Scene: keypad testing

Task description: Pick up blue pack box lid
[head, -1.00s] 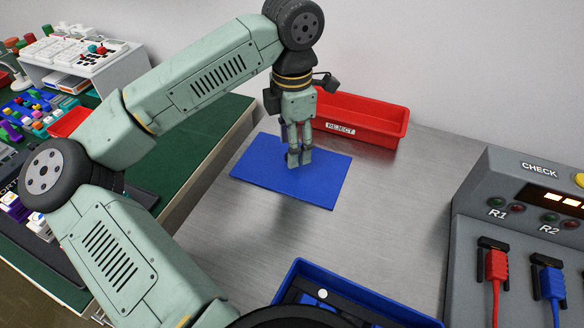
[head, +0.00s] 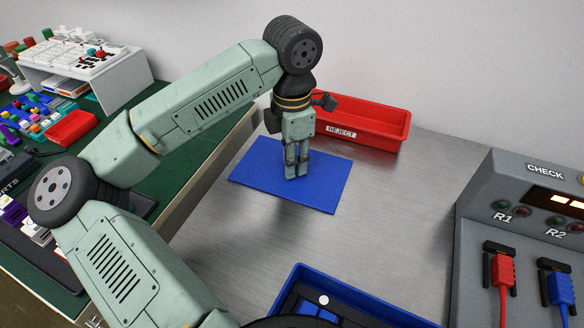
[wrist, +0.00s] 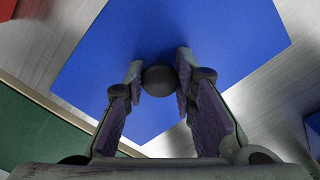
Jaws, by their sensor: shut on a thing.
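The blue pack box lid (head: 325,192) is a flat blue panel at the middle of the metal table in the head view. It fills much of the wrist view (wrist: 235,35), with a dark round knob (wrist: 159,80) on its top. My gripper (head: 297,172) points down over the middle of the lid. In the wrist view my gripper (wrist: 158,82) has its two fingertips on either side of the knob, shut on it. The lid looks level; I cannot tell whether it is clear of the table.
A red REJECT bin (head: 362,122) stands behind the lid. An open blue box (head: 362,294) with things inside is at the front. A grey check station (head: 478,205) with red and blue plugs is at the right. The metal table (head: 400,215) between is bare.

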